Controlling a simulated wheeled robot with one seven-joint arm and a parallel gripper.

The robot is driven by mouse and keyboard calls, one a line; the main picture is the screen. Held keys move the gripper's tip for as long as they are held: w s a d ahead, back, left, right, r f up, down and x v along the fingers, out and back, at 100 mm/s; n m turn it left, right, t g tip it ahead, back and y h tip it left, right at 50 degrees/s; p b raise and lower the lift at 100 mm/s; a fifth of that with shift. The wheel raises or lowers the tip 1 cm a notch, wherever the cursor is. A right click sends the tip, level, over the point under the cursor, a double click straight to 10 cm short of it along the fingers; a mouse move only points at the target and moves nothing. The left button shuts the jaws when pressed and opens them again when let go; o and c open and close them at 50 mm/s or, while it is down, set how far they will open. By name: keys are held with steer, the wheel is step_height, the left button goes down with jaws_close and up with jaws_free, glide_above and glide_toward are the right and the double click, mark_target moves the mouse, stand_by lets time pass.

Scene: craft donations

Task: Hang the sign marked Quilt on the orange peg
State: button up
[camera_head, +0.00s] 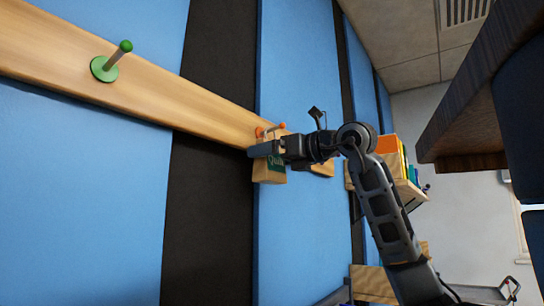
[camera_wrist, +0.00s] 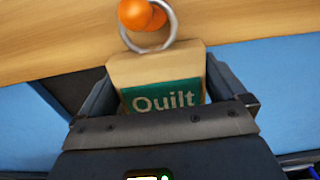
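The sign marked Quilt (camera_wrist: 158,72) is a light wooden tag with a green label and a metal ring (camera_wrist: 172,28) at its top. It also shows in the head view (camera_head: 268,173), partly covered by my gripper. My gripper (camera_wrist: 157,70) has a finger along each side edge of the sign, apparently touching, and holds it against or close to the board. The orange peg (camera_wrist: 136,14) sticks out of the wooden board just above the sign. The ring overlaps the peg and seems to loop around it; its exact depth is unclear.
The wooden board (camera_head: 190,102) runs diagonally across blue wall panels (camera_head: 215,50). A green peg (camera_head: 112,62) stands empty at its upper left. A shelf with colored books (camera_head: 390,150) is right of my arm, and a dark wooden edge (camera_head: 470,110) juts in at the right.

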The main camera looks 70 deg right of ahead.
steer(key=b+v, duration=0.2)
steer(key=v, duration=0.5)
steer(key=shift+s, duration=0.4)
steer(key=shift+a+f, duration=0.1)
